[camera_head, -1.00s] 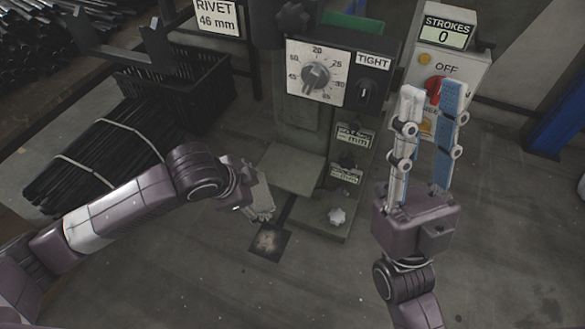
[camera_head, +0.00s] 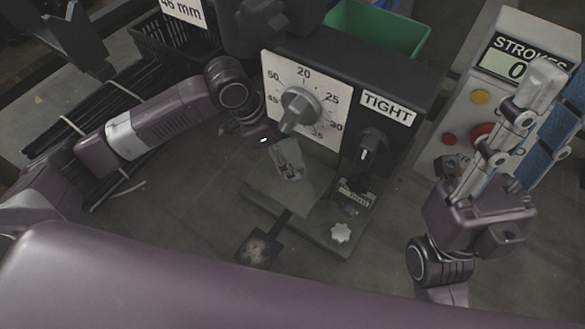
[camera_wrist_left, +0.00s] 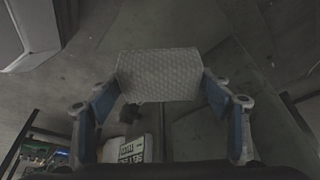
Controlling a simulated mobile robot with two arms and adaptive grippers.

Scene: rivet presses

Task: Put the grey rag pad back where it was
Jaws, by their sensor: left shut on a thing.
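The grey rag pad (camera_wrist_left: 160,75) has a quilted face and is held between the fingertips of my left gripper (camera_wrist_left: 161,86) in the left wrist view. In the head view my left gripper (camera_head: 288,158) hangs at the front of the press, below the dial (camera_head: 300,104) and over the press's flat grey plate (camera_head: 278,196). There the pad is hard to tell from the fingers. My right gripper (camera_head: 548,118) is at the right, in front of the stroke counter box, with its fingers apart and nothing between them.
A dark square plate (camera_head: 258,249) with a pale worn patch lies before the press base. A black crate (camera_head: 178,42) and bundled black rods (camera_head: 90,120) are at the left, a green bin (camera_head: 375,28) behind.

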